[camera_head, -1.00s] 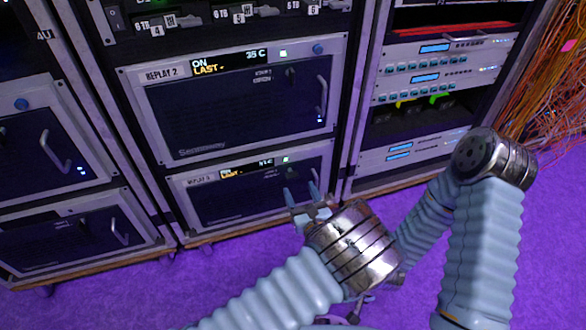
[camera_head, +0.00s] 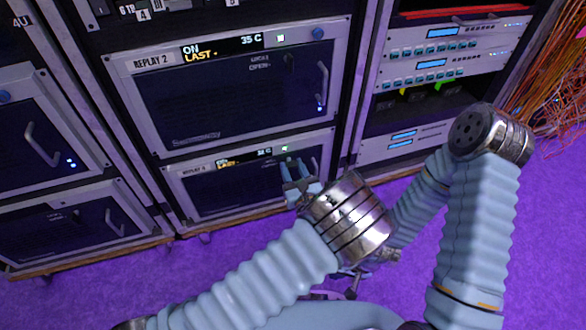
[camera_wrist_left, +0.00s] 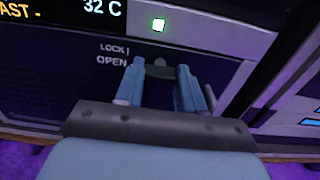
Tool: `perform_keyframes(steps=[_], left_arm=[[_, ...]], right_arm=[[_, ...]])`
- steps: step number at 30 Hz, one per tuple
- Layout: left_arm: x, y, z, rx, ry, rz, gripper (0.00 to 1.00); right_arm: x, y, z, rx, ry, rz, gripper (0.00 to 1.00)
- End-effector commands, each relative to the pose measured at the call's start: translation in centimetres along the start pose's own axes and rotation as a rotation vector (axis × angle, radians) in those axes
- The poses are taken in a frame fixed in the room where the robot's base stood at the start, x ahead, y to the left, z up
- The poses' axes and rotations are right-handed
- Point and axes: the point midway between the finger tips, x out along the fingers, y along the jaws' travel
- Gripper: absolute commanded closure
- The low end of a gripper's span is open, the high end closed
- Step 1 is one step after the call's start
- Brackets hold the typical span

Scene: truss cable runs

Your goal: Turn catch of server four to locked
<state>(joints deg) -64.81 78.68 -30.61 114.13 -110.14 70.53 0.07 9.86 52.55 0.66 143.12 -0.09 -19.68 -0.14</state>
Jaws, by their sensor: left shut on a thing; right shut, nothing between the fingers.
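Server four is the lower unit (camera_head: 235,195) in the middle rack; the number on its label is too small to read. Its dark catch (camera_wrist_left: 160,66) shows in the left wrist view between my fingertips, right of the printed words LOCK and OPEN. My left gripper (camera_head: 291,170) reaches the server's front and is shut on the catch. The fingers partly hide the catch, so I cannot tell which word it points to. My right gripper (camera_head: 354,283) is low, behind the left wrist and partly hidden. It is shut and empty, away from the racks.
The REPLAY 2 server (camera_head: 235,95) sits directly above, with a handle (camera_head: 322,83) at its right. Another rack (camera_head: 45,130) stands at left. A rack of thin units (camera_head: 440,70) stands at right, beside loose orange cables (camera_head: 555,95). Purple carpet lies in front.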

Motion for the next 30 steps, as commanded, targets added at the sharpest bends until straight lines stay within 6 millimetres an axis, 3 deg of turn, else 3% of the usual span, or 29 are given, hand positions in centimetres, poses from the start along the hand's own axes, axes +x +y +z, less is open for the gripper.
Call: perform_keyframes(steps=[14,30], left_arm=[[0.0,0.0,0.2,0.105,-0.001,-0.001,0.92],[0.0,0.0,0.3,0.584,-0.002,-0.001,0.92]], right_arm=[[-1.0,-0.3,-0.1,0.001,0.003,0.002,1.00],[-4.4,-1.2,-0.3,0.003,0.012,0.010,1.00]])
